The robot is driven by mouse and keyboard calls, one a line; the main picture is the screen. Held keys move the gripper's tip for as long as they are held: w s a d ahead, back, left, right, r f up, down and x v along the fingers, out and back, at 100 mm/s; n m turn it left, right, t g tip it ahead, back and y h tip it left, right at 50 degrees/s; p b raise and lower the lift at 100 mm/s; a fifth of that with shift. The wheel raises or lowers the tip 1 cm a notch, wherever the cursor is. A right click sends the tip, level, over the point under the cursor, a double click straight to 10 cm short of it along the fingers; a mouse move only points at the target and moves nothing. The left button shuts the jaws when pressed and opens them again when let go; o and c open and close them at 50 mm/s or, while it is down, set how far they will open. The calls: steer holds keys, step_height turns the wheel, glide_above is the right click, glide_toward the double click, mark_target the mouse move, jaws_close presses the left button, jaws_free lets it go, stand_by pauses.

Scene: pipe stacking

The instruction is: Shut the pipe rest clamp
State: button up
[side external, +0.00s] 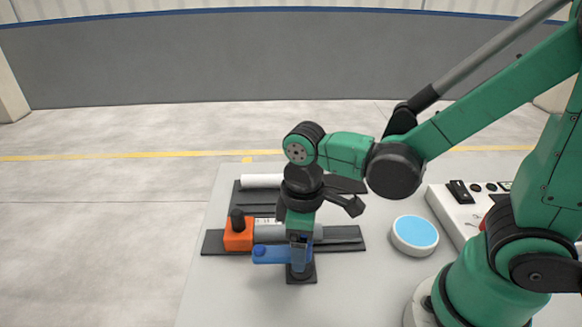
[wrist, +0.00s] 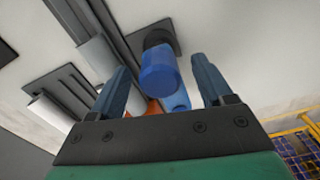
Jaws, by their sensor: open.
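The blue clamp (side external: 268,254) stands on a small black base (side external: 302,278) at the front of the table. Its flat arm points left in the side view, near an orange block (side external: 238,236) with a black knob. A grey pipe (side external: 285,233) lies on the dark rest (side external: 343,242) behind the clamp. My gripper (side external: 300,255) points down at the clamp's base end. In the wrist view the clamp's blue round post (wrist: 160,72) shows between my two open fingers (wrist: 164,85), with visible gaps on both sides. Whether a finger touches it I cannot tell.
A second dark rest with a white pipe (side external: 260,181) lies farther back. A white disc with a light-blue top (side external: 415,232) and a white control box (side external: 455,208) stand to the right. The table's front left is clear.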

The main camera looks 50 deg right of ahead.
jaws_close()
stand_by(1.4)
